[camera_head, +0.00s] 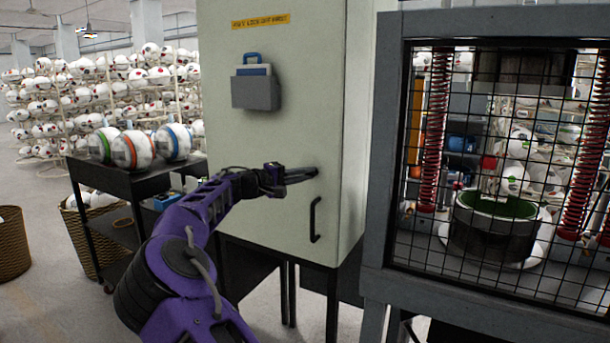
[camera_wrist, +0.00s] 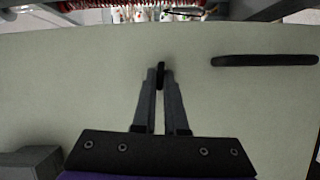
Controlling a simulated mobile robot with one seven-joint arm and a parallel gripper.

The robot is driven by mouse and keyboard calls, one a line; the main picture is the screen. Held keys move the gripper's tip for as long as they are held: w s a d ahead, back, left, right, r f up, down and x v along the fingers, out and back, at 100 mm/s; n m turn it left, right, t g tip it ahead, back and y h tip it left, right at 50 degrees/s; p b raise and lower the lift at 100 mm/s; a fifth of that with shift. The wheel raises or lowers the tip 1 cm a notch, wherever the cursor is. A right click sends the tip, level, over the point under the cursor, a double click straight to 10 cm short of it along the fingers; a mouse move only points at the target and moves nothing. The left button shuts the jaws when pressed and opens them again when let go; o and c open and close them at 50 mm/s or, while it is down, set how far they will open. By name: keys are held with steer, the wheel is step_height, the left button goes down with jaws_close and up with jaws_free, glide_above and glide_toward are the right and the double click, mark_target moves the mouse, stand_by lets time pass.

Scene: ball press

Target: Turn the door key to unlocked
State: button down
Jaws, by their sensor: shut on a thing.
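The pale green cabinet door (camera_head: 270,130) is closed, with a black bar handle (camera_head: 315,219) near its right edge. The handle also shows in the wrist view (camera_wrist: 265,60). My gripper (camera_head: 312,172) reaches to the door just above the handle. In the wrist view, my gripper (camera_wrist: 160,80) is shut on a small dark key (camera_wrist: 161,68) at the door face. Only the key's dark end shows between the fingertips. In the head view the key is hidden by the fingers. I cannot read a lock marking.
A caged press (camera_head: 492,200) stands close on the right. A black cart (camera_head: 125,180) with several balls stands at the left.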

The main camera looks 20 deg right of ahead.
steer(key=shift+n+h, duration=0.3)
steer(key=shift+n, duration=0.3)
steer(key=c, duration=1)
jaws_free()
steer(key=shift+o, duration=0.2)
steer(key=b+v, duration=0.1)
steer(key=v, duration=1.6)
steer(key=shift+a, duration=0.2)
steer(key=shift+s, duration=0.1)
